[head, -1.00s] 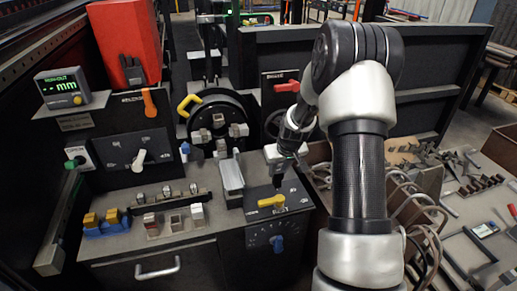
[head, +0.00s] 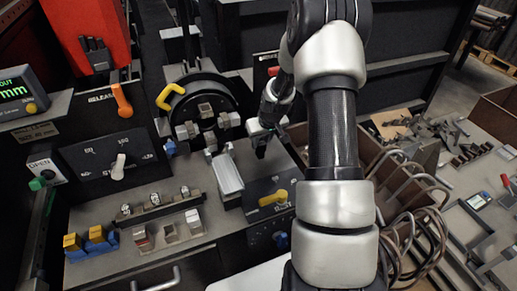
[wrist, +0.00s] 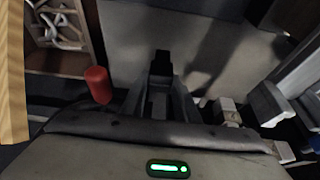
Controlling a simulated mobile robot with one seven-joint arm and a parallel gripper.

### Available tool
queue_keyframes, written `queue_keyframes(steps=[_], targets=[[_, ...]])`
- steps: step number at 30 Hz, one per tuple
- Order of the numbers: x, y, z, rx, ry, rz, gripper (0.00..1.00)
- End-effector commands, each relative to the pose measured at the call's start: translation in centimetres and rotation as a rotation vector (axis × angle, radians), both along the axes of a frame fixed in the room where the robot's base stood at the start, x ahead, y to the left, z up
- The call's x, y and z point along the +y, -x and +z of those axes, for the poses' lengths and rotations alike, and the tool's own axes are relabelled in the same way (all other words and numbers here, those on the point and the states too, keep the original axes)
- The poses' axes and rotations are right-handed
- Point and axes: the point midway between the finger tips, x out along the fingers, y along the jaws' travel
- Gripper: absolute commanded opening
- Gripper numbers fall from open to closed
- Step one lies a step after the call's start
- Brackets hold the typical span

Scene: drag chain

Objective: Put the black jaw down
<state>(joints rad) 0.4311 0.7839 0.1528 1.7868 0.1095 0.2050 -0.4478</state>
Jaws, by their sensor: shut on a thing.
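My gripper (head: 262,140) points down over the grey bench top, just right of the silver ribbed tray (head: 229,176) and behind the yellow lever (head: 272,198). It is shut on the black jaw (head: 260,153), a small dark block below the fingers. In the wrist view the black jaw (wrist: 162,63) shows dark at the tips of my gripper (wrist: 160,92), against a plain grey surface. I cannot tell whether the jaw touches that surface. The round chuck (head: 207,112) with several pale jaws stands left of my gripper.
A rack of jaws (head: 168,233) and blue-yellow blocks (head: 90,241) stand at front left. A box of curved hoses (head: 390,185) is close on the right. In the wrist view a red knob (wrist: 98,85) is left of the fingers.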

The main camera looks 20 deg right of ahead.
Motion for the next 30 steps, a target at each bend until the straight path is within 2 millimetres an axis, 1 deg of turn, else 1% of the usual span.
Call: queue_keyframes(steps=[1, 6, 8, 15, 19, 20, 22, 23, 30], targets=[[-0.1, 0.2, -1.1, 0.002, -0.002, -0.001, 0.01], [-0.5, 0.7, -3.9, 0.002, -0.001, -0.003, 0.01], [-0.6, 0.8, -4.1, 0.001, 0.0, -0.002, 0.01], [-0.6, 0.7, -4.0, 0.0, 0.001, -0.001, 0.01], [-0.6, 0.7, -4.5, 0.0, 0.0, -0.002, 0.01], [-0.6, 0.8, -4.3, 0.001, 0.0, -0.002, 0.33], [-0.6, 0.8, -4.3, 0.001, -0.001, -0.002, 0.45], [-0.6, 0.8, -4.3, 0.001, -0.001, -0.002, 0.47], [-0.6, 0.8, -4.3, 0.001, -0.001, -0.002, 0.47]])
